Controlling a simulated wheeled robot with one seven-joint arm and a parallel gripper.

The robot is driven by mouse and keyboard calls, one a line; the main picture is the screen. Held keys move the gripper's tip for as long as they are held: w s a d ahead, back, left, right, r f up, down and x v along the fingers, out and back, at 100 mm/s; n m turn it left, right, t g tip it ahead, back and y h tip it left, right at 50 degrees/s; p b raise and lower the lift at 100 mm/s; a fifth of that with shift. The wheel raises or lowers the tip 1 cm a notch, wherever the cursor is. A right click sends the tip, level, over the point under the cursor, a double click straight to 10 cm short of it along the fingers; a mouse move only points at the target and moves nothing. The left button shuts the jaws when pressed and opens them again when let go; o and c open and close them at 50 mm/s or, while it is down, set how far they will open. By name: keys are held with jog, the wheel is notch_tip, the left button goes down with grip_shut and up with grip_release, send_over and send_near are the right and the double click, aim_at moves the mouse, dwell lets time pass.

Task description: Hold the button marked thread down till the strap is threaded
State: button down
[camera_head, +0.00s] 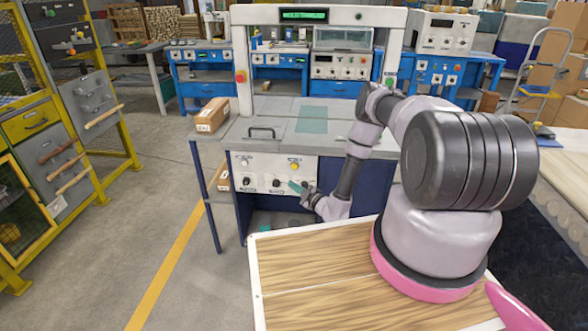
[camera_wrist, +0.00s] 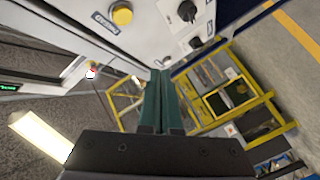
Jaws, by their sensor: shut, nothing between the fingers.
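The strapping machine has a pale arch (camera_head: 245,45) over a grey top, with a lit green display, too small to read, on its crossbeam. On its front panel (camera_head: 265,178) are a yellow button (camera_head: 293,164), a pale button (camera_head: 244,161) and dark knobs. In the wrist view the yellow button (camera_wrist: 122,14) sits beside a label that I cannot read surely. My gripper (camera_head: 297,186) is shut and empty in front of the panel's right part, below the yellow button. Its teal fingers (camera_wrist: 161,98) lie together, apart from the yellow button. I cannot make out the strap.
A wooden-topped surface (camera_head: 330,285) is close in front of me. A yellow rack (camera_head: 100,165) with handles stands at the left. Blue workbenches (camera_head: 205,75) stand behind. The floor between rack and machine is clear.

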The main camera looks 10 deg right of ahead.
send_near(291, 167)
jog(key=shift+s+a+x, duration=0.1)
jog(key=shift+a+x, duration=0.05)
jog(key=shift+x, duration=0.7)
jog(key=shift+s+a+x, duration=0.1)
jog(key=shift+a+x, duration=0.1)
jog(key=shift+x, duration=0.65)
jog(key=shift+s+a+x, duration=0.1)
jog(key=shift+a+x, duration=0.05)
jog(key=shift+x, duration=0.7)
jog(key=shift+f, duration=0.15)
jog(key=shift+w+d, duration=0.15)
jog(key=shift+w, duration=0.25)
jog(key=shift+w+d, duration=0.1)
jog(key=shift+w, duration=0.25)
dwell(1.6)
jog(key=shift+s, duration=0.1)
jog(key=shift+s+a, duration=0.25)
jog(key=shift+s, duration=0.4)
jog(key=shift+s+a, duration=0.25)
jog(key=shift+s, duration=0.55)
jog(key=shift+s+a, duration=0.3)
jog(key=shift+s, duration=0.5)
jog(key=shift+s+a, duration=0.25)
jog(key=shift+s, duration=0.55)
